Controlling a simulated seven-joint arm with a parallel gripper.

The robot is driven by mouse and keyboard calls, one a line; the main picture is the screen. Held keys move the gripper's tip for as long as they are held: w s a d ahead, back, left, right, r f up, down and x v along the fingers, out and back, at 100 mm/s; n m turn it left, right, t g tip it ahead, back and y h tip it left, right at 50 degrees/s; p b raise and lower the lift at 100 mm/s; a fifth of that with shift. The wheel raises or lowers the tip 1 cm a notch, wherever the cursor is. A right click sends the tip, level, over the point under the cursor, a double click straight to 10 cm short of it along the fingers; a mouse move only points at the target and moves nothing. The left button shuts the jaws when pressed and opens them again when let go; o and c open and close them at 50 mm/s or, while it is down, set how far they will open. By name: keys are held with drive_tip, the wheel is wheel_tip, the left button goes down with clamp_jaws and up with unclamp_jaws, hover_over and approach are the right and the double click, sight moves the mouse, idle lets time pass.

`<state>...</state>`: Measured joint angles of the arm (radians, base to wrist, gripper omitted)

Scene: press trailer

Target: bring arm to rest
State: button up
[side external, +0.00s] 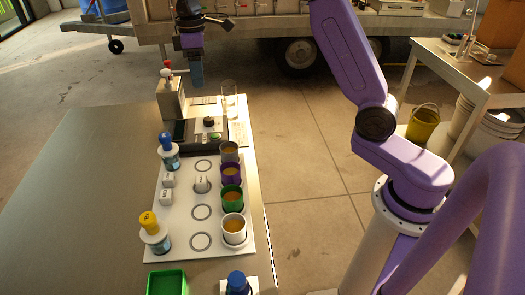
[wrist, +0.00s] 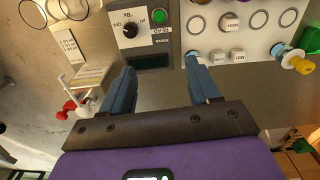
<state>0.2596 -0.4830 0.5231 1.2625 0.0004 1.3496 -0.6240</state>
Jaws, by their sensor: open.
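My gripper (side external: 197,84) hangs in the air above the far end of the metal table, near a grey block with red and white handles (side external: 170,92). In the wrist view my gripper (wrist: 160,78) has its two blue fingers spread wide apart with nothing between them. Past the fingertips in that view lies a dark meter with a dial and a green button (wrist: 145,40). The meter also shows in the side external view (side external: 205,135), below the gripper. No object is held.
A white board (side external: 182,225) carries several cups with amber contents, printed rings, small white blocks, a blue-capped bottle (side external: 170,152) and a yellow-capped bottle (side external: 155,235). A glass (side external: 229,100) stands behind the meter. A green tray (side external: 167,282) lies in front. The table's left side is bare.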

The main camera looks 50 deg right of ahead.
drive_tip(key=s+a+n, duration=0.1)
drive_tip(key=s+a, duration=0.2)
drive_tip(key=s, duration=0.7)
drive_tip(key=s+a, duration=0.3)
drive_tip(key=s, duration=0.8)
drive_tip(key=s+d+f+n, duration=0.1)
drive_tip(key=s+d+f, duration=0.2)
drive_tip(key=s, duration=0.6)
drive_tip(key=s+d+f, duration=0.2)
drive_tip(key=s+d, duration=0.2)
drive_tip(key=s, duration=0.5)
drive_tip(key=shift+s+f+n, duration=0.15)
drive_tip(key=shift+f+n, duration=0.25)
